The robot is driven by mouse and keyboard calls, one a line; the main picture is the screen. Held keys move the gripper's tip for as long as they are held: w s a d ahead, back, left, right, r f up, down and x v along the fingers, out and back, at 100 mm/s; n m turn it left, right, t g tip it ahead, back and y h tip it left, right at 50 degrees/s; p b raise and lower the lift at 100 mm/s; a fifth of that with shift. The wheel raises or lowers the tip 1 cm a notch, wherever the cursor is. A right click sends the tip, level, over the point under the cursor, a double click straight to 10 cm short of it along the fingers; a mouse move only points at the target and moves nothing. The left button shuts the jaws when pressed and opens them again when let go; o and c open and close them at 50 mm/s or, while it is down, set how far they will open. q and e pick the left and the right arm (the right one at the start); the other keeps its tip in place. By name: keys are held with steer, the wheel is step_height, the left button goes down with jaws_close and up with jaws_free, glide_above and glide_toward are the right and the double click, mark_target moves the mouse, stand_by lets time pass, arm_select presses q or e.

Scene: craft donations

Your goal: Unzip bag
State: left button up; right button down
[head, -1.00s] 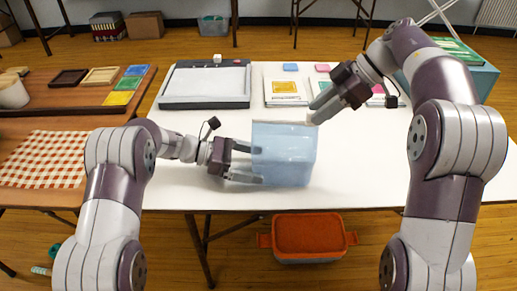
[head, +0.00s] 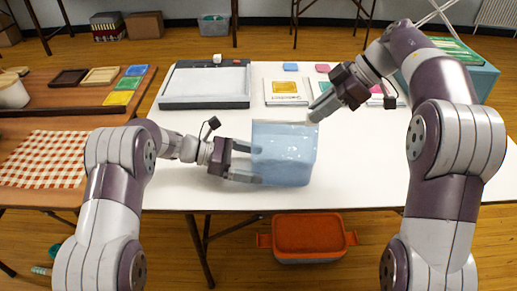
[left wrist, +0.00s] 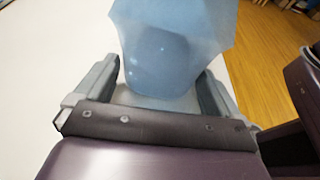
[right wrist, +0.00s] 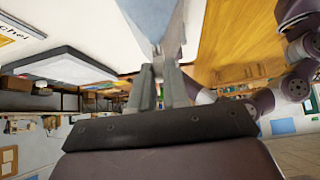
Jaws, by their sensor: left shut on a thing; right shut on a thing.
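The bag (head: 284,158) is a translucent light-blue pouch standing at the front of the white table. My left gripper (head: 253,164) holds it from the left side; in the left wrist view the bag (left wrist: 165,50) lies between the two fingers. My right gripper (head: 317,113) is at the bag's top right corner, fingers close together. In the right wrist view, the bag (right wrist: 150,18) is just beyond those fingertips (right wrist: 158,68). The zip pull is too small or hidden to make out between them.
A grey light pad (head: 205,85) lies behind the bag, with cards (head: 285,92) to its right. A teal box (head: 475,80) stands at the back right. An orange-lidded bin (head: 307,235) is on the floor below the table's front edge.

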steer(key=shift+a, duration=0.15)
glide_toward(259, 120)
steer(key=shift+x, duration=2.65)
steer(key=c, duration=1)
jaws_free()
steer(key=shift+s, duration=0.1)
steer(key=shift+c, duration=1)
arm_select(q)
steer(key=o, duration=0.4)
arm_select(e)
step_height(259, 120, up, 7)
arm_select(q)
steer(key=p+v, duration=0.1)
steer(key=v, duration=1.1)
steer(key=shift+a+r, duration=0.1)
steer(key=shift+a, duration=0.25)
arm_select(e)
steer(key=shift+r, duration=0.5)
